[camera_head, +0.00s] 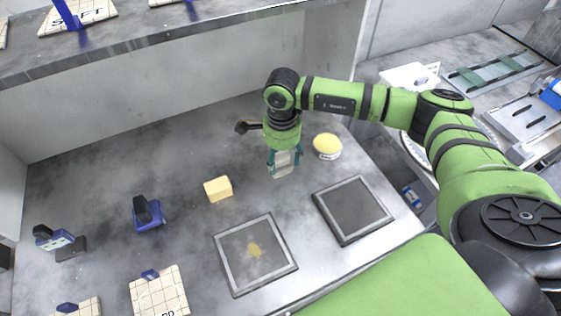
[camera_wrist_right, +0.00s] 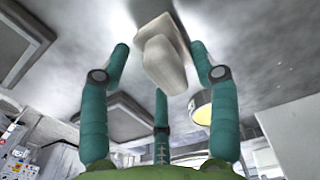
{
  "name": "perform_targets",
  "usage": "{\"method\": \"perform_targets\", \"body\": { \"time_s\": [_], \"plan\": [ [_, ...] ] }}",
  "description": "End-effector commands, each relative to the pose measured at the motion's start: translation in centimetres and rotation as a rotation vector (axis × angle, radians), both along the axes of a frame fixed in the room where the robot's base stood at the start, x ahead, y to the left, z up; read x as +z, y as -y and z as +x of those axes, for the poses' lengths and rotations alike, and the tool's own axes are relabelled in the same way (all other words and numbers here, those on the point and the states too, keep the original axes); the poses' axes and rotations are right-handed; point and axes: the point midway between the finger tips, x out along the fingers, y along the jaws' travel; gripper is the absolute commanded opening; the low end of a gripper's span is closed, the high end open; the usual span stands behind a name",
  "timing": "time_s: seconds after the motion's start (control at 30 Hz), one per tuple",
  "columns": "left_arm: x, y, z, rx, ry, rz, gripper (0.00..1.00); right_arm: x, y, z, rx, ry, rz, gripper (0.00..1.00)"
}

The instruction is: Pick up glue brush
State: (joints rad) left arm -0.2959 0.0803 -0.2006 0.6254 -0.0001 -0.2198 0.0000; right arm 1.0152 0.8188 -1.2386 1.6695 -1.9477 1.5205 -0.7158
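A pale beige block-like piece with a narrower grip, which seems to be the glue brush (camera_head: 284,171), stands on the metal table below my right gripper (camera_head: 284,160). It also shows in the right wrist view (camera_wrist_right: 163,62), between the gripper's teal fingers (camera_wrist_right: 161,75). The fingers are spread around its grip, with gaps visible beside it, so the gripper looks open. Part of the brush is hidden by the fingers in the head view. My left gripper is not in view.
A round yellow-topped pot (camera_head: 327,146) stands just right of the gripper. A dark tool (camera_head: 247,127) lies behind it to the left. Two framed dark plates (camera_head: 351,209) (camera_head: 231,279) lie in front.

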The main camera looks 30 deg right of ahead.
Motion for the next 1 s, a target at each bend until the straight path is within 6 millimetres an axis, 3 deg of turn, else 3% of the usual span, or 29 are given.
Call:
{"method": "perform_targets", "body": {
  "time_s": [0.03,0.1,0.13,0.63,0.87,1.0],
  "plan": [
    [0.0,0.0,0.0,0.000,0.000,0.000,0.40,0.0,0.0,0.0,0.000,0.000,0.000,0.35],
    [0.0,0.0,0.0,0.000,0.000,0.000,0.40,0.0,0.0,0.0,0.000,0.000,0.001,0.07],
    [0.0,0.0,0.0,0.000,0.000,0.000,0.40,0.0,0.0,0.0,0.000,0.000,0.001,0.01],
    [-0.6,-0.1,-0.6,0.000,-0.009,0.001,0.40,0.7,-0.1,0.1,0.001,0.002,0.003,0.01],
    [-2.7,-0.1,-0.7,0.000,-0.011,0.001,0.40,4.0,0.0,0.1,0.001,0.008,0.002,0.01],
    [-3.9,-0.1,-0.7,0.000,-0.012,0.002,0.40,5.7,2.7,-2.3,-0.004,0.005,-0.001,0.01]
  ]
}}
